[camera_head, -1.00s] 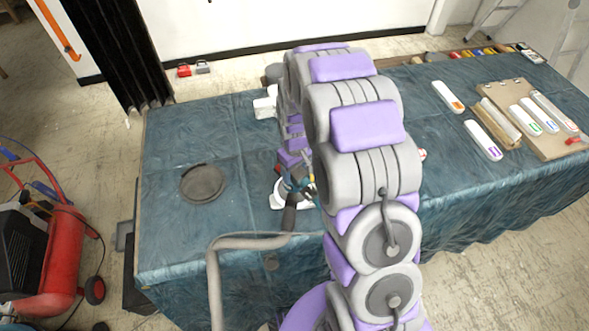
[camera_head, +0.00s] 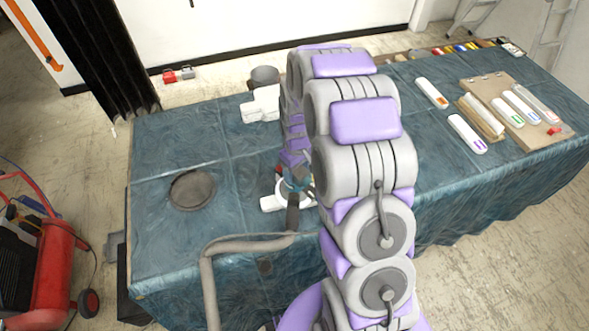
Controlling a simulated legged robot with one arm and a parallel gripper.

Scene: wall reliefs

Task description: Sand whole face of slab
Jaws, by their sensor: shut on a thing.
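My arm runs up the middle of the view and hides much of the table behind it. My gripper (camera_head: 297,178) is low over the blue-covered table, mostly hidden by the arm, and appears shut on a teal sander (camera_head: 301,184) with a grey hose. A white piece (camera_head: 271,204) shows just below and left of the sander; whether it touches the sander is unclear. Another white block (camera_head: 262,105) with a stepped outline lies farther back, left of the arm. I cannot tell which white shape is the slab, nor see its whole face.
The blue-covered table (camera_head: 160,245) has a dark round disc (camera_head: 192,189) at left and a grey pot (camera_head: 264,78) behind. White labelled blocks (camera_head: 467,134) and a board (camera_head: 535,137) lie at right. A grey hose (camera_head: 207,280) crosses the front edge. A red compressor (camera_head: 50,265) stands at left.

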